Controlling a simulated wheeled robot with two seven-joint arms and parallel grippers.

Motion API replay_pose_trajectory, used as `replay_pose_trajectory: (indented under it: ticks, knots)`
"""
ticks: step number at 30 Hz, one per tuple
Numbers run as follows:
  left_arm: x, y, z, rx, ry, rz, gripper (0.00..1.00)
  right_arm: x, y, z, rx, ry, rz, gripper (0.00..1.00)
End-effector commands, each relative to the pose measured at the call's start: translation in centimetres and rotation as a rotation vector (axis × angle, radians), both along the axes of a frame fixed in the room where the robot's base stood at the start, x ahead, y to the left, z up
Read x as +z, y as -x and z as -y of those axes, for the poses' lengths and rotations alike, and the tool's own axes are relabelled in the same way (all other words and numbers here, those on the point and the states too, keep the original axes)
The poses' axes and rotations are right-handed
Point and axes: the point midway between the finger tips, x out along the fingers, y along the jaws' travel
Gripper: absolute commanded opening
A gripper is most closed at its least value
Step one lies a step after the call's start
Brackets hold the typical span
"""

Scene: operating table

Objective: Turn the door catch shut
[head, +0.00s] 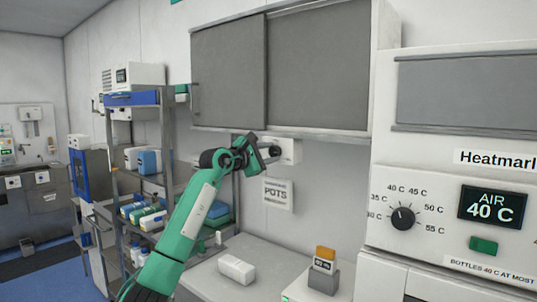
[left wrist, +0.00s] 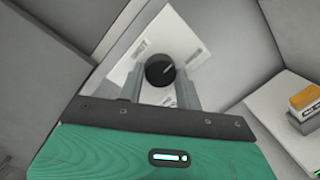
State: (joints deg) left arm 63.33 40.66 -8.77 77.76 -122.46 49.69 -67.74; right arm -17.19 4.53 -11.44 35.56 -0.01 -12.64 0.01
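The door catch is a round black knob (left wrist: 160,70) with a white pointer line, on a white plate (left wrist: 135,65) with small labels. In the left wrist view the pointer slants up and right. In the head view the white plate (head: 290,151) is on the wall just under the grey cabinet, and my gripper partly hides the knob. My left gripper (left wrist: 159,82) is open, with one finger on each side of the knob in the picture. I cannot tell whether the fingers touch it. In the head view my left gripper (head: 264,152) is close to the plate. My right gripper is not in view.
The grey-doored wall cabinet (head: 318,70) hangs directly above. A POTS sign (head: 278,194) is below. A loaded shelf rack (head: 118,165) stands left, a heating unit (head: 460,200) right.

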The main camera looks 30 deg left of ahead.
Motion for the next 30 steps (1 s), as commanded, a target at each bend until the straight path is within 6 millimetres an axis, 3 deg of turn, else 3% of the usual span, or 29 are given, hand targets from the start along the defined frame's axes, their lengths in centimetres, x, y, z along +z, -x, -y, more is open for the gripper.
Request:
replay_pose_trajectory:
  ticks: [14,30]
  knots:
    - [-0.3,0.0,0.0,0.001,0.124,-0.013,0.12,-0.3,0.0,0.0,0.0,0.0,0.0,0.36]
    - [-0.5,0.0,0.1,0.0,0.608,-0.051,0.12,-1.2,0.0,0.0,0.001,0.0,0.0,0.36]
